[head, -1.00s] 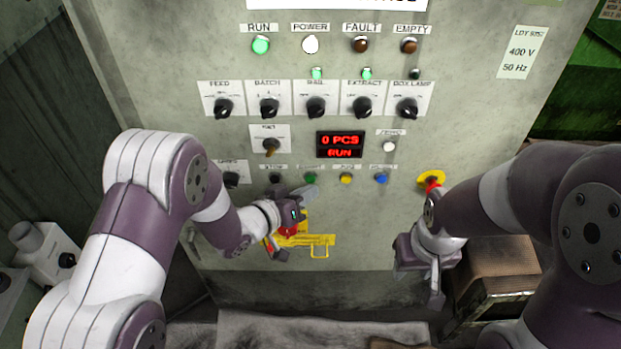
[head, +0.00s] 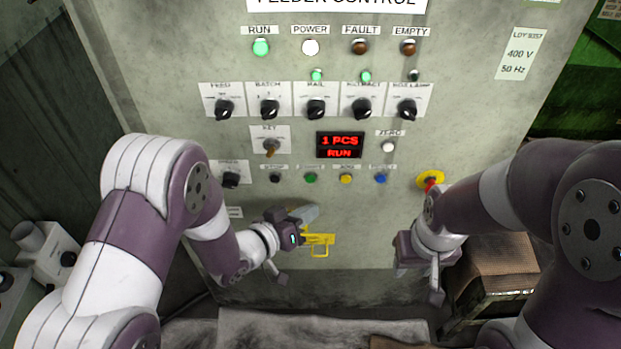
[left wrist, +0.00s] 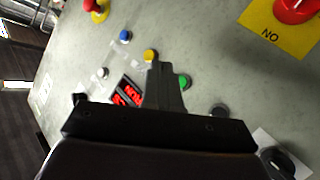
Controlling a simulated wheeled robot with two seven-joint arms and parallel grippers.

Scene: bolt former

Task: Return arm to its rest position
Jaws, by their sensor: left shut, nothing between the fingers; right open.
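My left gripper (head: 306,215) is shut and empty in front of the lower part of the grey control panel (head: 180,100). It is below the row of push buttons, near the yellow plate (head: 320,239), part of which it hides. In the left wrist view its shut fingers (left wrist: 165,82) stand before the panel, with the green button (left wrist: 185,82) and yellow button (left wrist: 151,55) beside them. My right gripper (head: 436,275) is open and empty, pointing down at the lower right of the panel. It is below the red emergency stop on its yellow ring (head: 430,180).
The display (head: 340,145) reads 1 PCS, RUN. The RUN lamp (head: 261,47) is green. Several black knobs (head: 316,108) stick out above the buttons. A brown box (head: 497,262) stands at the right. In the left wrist view, a red knob on a yellow plate (left wrist: 262,32) is close by.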

